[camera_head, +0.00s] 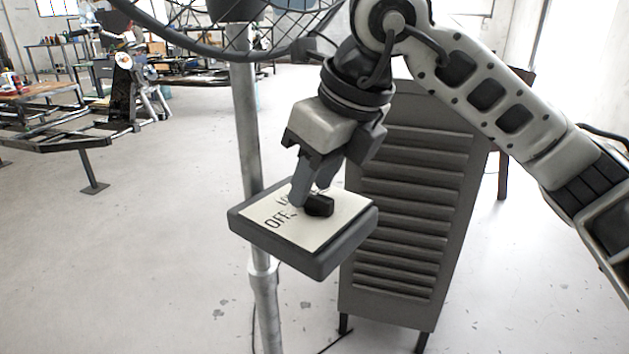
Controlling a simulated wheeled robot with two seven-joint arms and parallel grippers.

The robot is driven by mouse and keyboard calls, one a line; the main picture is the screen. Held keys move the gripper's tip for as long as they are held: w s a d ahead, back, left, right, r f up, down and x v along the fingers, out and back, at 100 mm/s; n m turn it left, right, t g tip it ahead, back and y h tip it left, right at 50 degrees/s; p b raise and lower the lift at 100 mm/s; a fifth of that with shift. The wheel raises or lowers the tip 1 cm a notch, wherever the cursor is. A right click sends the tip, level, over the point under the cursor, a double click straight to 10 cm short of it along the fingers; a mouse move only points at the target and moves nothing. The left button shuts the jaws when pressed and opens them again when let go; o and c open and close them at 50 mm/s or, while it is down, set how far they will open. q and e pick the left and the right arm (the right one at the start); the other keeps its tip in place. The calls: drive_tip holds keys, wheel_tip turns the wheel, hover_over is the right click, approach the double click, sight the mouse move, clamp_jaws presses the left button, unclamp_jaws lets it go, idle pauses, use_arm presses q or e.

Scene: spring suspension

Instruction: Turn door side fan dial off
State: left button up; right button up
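The fan's control box (262,240) is a dark slab with a pale label plate, mounted on a grey metal pole. "OFF" shows at the left of the plate; more lettering is partly hidden. A black dial (319,205) sits near the middle of the plate. My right gripper (308,198) reaches down from above with its fingertips at the dial's left and upper side. The fingers overlap in this view, so I cannot tell whether they grip the dial or only touch it. My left gripper is not in view.
The fan's wire cage (270,35) hangs above the box, close to my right wrist. The pole (246,120) stands behind the box's left part. A grey louvred cabinet (400,200) stands behind. Workbenches and machines fill the back left.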

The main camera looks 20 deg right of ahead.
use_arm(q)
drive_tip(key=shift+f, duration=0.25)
use_arm(e)
drive_tip(key=shift+f, duration=0.5)
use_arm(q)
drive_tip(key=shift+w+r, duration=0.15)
use_arm(e)
clamp_jaws()
